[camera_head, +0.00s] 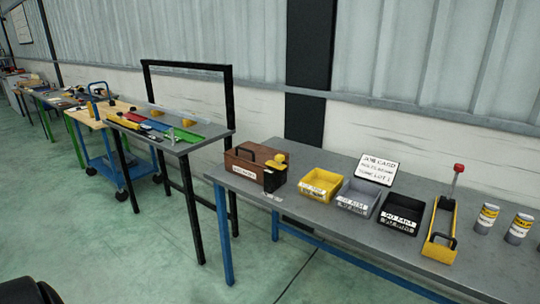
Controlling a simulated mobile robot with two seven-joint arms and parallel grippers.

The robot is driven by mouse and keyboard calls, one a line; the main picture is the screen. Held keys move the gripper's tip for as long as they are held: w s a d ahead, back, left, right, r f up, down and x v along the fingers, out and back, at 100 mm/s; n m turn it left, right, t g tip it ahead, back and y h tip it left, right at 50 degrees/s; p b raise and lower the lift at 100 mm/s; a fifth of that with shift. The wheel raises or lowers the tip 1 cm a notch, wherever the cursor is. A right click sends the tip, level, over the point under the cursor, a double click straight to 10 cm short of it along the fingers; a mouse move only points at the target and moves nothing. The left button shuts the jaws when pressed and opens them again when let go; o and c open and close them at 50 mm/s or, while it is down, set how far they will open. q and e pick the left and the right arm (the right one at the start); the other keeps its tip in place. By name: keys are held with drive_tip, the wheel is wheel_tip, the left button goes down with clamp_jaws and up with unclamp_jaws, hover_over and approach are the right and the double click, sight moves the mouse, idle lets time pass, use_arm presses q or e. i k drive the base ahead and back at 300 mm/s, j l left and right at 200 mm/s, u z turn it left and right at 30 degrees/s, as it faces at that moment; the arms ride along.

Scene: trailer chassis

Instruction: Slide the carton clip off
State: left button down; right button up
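A brown box (248,169) with a white label stands at the left end of the grey-topped bench. I cannot make out a carton clip for certain at this size. Neither of my grippers is in view. A dark rounded shape at the lower left corner may be part of me.
The bench (335,233) also holds yellow (320,185), grey (359,198) and black (402,213) labelled bins, a sign (377,169), a yellow tray (441,232) with a red-topped lever, and cans (487,219). A black-framed table (165,135) stands left. The green floor in front is clear.

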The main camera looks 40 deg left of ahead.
sight(279, 158)
drive_tip(key=i+j, duration=0.15)
drive_tip(key=j, duration=0.2)
drive_tip(key=i+j+z, duration=0.15)
drive_tip(key=j, duration=0.25)
drive_tip(key=i+j, duration=0.1)
drive_tip(key=j, duration=0.3)
drive_tip(key=i+j+z, duration=0.1)
drive_tip(key=j, duration=0.25)
drive_tip(key=i+j+z, duration=0.1)
drive_tip(key=j, duration=0.3)
drive_tip(key=i+j, duration=0.1)
drive_tip(key=j, duration=0.3)
drive_tip(key=i+z, duration=0.05)
